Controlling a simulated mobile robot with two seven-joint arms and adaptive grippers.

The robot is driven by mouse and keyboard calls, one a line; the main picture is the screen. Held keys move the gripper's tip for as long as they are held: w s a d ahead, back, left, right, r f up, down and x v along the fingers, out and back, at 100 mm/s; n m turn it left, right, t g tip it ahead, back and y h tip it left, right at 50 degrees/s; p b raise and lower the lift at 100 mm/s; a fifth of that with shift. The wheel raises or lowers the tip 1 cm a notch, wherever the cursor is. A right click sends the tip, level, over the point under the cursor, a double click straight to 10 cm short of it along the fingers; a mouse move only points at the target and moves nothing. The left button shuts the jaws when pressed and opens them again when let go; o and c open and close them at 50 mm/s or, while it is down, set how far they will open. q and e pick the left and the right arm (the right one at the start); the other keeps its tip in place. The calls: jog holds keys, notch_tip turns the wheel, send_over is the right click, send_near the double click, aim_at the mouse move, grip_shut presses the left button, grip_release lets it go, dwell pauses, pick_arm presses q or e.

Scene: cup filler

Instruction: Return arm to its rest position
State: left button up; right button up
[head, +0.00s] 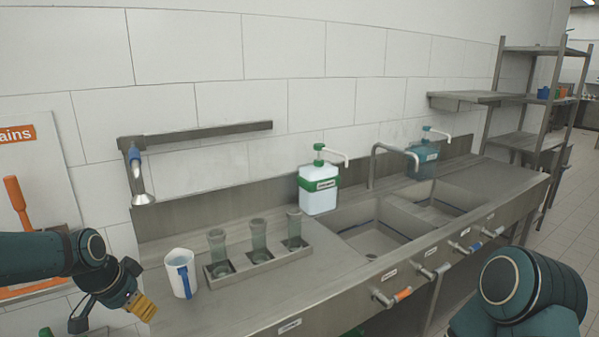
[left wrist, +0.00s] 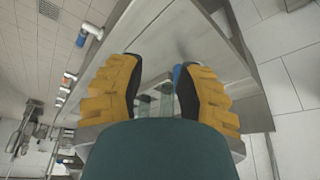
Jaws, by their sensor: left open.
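My left gripper (head: 118,306) is at the lower left of the head view, with a yellow-padded finger showing. It is just left of the counter's front left end and apart from the white jug (head: 180,272). In the left wrist view the two yellow fingers of my left gripper (left wrist: 160,92) stand wide apart with nothing gripped. The jug stands upright on the counter, its blue handle facing front. My right arm (head: 530,290) shows only as a dark teal link at the lower right; its gripper is out of view.
A metal tray (head: 214,283) holding three clear cups sits right of the jug on the steel counter (head: 330,275). Valve handles stick out along the front edge. A spout (head: 143,199) hangs at the left.

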pick_arm(q)
jog(key=s+d+f+n+g+h, duration=0.1)
jog(key=s+d+f+n+h, duration=0.15)
jog(key=d+f, duration=1.3)
jog(key=s+d+f+n, duration=0.2)
jog(key=s+d+f, duration=0.2)
jog(key=s+f, duration=0.3)
jog(key=s+d+f+n+g, duration=0.1)
jog(key=s+d+f+n, duration=0.1)
jog(key=s+d+f, duration=0.2)
jog(key=s+f, duration=0.2)
jog(key=s, duration=0.2)
jog(key=shift+f, duration=0.35)
